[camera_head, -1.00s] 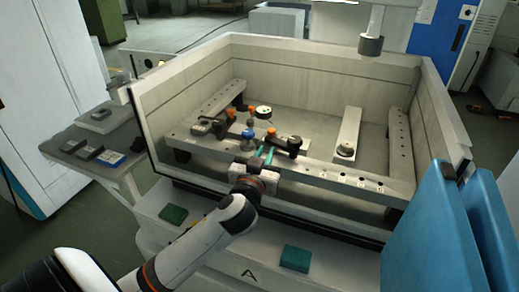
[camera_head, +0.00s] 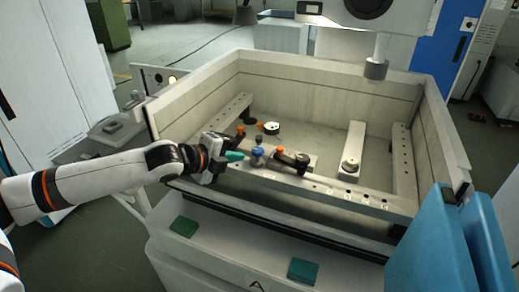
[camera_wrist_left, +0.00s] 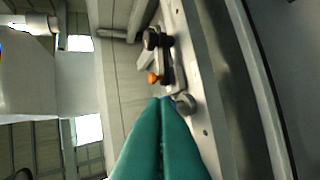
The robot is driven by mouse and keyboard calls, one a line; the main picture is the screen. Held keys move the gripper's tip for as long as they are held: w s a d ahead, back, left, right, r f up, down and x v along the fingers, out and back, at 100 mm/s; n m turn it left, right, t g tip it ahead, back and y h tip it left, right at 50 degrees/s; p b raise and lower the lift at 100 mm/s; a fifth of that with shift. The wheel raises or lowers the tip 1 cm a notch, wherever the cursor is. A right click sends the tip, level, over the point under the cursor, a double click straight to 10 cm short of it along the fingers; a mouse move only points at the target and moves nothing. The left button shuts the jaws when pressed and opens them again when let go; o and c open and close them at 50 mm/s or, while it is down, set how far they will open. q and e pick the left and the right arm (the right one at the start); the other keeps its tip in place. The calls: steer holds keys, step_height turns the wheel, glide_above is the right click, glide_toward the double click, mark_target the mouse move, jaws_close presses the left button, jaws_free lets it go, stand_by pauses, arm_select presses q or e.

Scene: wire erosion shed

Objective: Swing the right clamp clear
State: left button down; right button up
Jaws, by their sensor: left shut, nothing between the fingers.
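The clamp on the right of the front rail is a dark arm (camera_head: 292,160) with an orange knob (camera_head: 277,149). It lies across the rail, pointing into the tank. In the left wrist view the shut fingers (camera_wrist_left: 162,105) point toward a dark clamp (camera_wrist_left: 165,58) with an orange knob (camera_wrist_left: 152,78). My gripper partly hides the left part of the rail. My right gripper is not seen.
The tank's front rail (camera_head: 325,188) has several holes. A pale bar (camera_head: 353,145) with a bolt stands farther right in the tank. A round gauge (camera_head: 272,128) is behind the clamps. Tall blue panels (camera_head: 432,238) stand at the front right. Green pads (camera_head: 303,270) lie on the front ledge.

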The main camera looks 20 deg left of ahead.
mark_target(278, 151)
arm_select(q)
steer(key=p+x, duration=0.1)
steer(key=x, duration=0.3)
steer(key=p+x, duration=0.1)
steer(key=x, duration=0.4)
steer(key=r+p+x, duration=0.1)
steer(key=x, duration=0.4)
steer(key=shift+w+d, duration=0.1)
steer(key=shift+d, duration=0.1)
